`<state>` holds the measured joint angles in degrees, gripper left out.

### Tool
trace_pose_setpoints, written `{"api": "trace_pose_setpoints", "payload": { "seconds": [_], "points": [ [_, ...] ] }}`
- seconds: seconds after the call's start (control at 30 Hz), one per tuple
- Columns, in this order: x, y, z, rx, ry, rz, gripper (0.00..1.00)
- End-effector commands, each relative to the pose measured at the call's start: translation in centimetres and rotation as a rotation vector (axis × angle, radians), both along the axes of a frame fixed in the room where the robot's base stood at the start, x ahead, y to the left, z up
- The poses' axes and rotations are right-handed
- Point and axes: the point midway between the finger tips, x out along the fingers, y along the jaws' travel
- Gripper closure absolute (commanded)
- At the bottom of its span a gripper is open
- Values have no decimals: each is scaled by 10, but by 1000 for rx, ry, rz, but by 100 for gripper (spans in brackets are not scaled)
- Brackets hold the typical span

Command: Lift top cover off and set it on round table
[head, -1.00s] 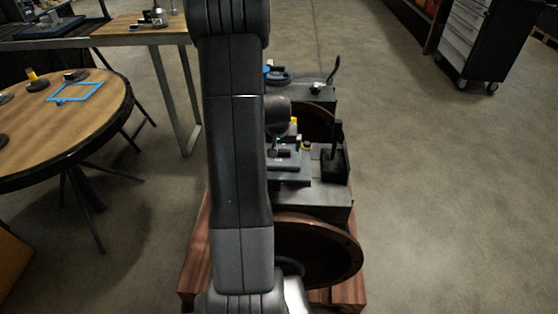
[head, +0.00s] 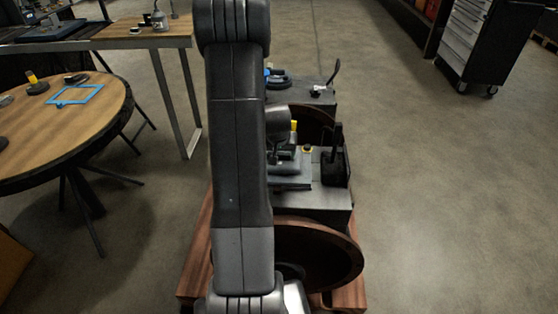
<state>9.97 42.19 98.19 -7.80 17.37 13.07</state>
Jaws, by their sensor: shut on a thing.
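The engine (head: 330,198) stands on a wooden base below my arm, its near side partly hidden by the arm. The top cover (head: 296,183), a grey plate, is on top of the engine's middle; I cannot tell whether it touches the engine. My gripper (head: 285,162) is over the plate, shut on the top cover; the arm hides its left side and the exact grip. The round table (head: 40,150), with a wooden top and dark rim, stands at the left, apart from the gripper.
On the round table are a blue frame (head: 76,94), a dark part with a yellow top (head: 36,84) and small dark parts. A flywheel (head: 318,255) is at the engine's near end. A workbench (head: 130,36) stands behind. Open floor lies right; a tool cabinet (head: 485,40) stands far right.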

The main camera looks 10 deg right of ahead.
Motion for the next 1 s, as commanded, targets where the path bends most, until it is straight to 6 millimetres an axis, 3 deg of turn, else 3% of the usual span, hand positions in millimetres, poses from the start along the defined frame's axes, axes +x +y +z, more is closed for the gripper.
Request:
{"api": "trace_pose_setpoints", "payload": {
  "seconds": [0.17, 0.6, 1.0],
  "points": [
    [1, 0, 10, -1, -5, 0, 59],
    [1, 0, 86, -2, -6, 1, 59],
    [1, 0, 112, -1, -2, 0, 59]
  ]
}}
